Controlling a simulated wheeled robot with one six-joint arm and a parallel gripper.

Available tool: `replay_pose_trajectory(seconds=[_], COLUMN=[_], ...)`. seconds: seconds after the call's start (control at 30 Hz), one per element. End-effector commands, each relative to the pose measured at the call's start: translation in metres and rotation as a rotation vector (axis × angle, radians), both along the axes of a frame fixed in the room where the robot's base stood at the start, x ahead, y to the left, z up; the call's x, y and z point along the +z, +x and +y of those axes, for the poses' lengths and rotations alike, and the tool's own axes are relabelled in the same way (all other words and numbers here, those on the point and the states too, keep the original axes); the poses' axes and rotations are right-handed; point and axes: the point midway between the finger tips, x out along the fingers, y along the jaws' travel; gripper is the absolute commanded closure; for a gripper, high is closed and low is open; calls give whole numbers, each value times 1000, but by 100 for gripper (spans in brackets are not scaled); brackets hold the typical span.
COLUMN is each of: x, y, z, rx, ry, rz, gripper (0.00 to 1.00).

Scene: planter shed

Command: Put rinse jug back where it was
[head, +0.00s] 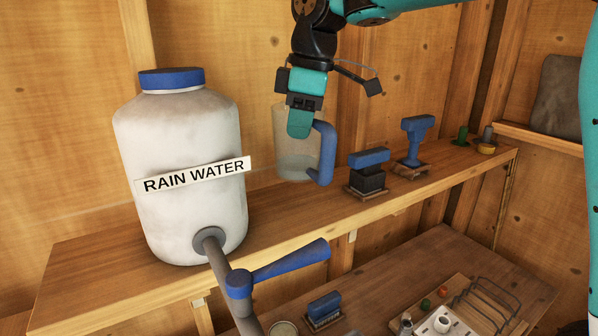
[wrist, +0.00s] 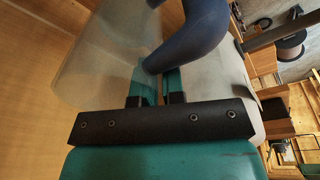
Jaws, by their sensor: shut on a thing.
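The rinse jug (head: 294,155) is a clear vessel with a blue handle (head: 325,150) on its right side. It is upright in the head view, to the right of the rain water barrel. My gripper (head: 300,122) points down and is shut on the jug near its handle; which part is between the fingers is hard to tell. In the wrist view, the clear jug wall (wrist: 105,55) fills the upper left and the thick handle (wrist: 190,35) curves past my fingers (wrist: 160,88). The jug appears held above the shelf; the gap under it is unclear.
The white RAIN WATER barrel (head: 180,130) has a tap with a blue lever (head: 290,262). Two blue-handled tools (head: 368,170) (head: 416,140) stand farther right on the wooden shelf (head: 270,220). A lower bench (head: 400,275) holds a rack and small items.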

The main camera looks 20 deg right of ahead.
Motion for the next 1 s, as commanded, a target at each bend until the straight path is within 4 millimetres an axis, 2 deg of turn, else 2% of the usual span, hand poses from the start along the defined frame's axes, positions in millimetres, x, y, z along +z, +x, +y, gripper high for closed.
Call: replay_pose_trajectory(seconds=[0.5, 0.87, 0.9, 1.0], x=[-57, -63, -64, -63], y=[0, 0, 0, 0], z=[2, 2, 2, 2], rx=[3, 4, 4, 4], ry=[0, 0, 0, 0], rz=[0, -2, -1, -1], gripper=[100, 100, 88, 65])
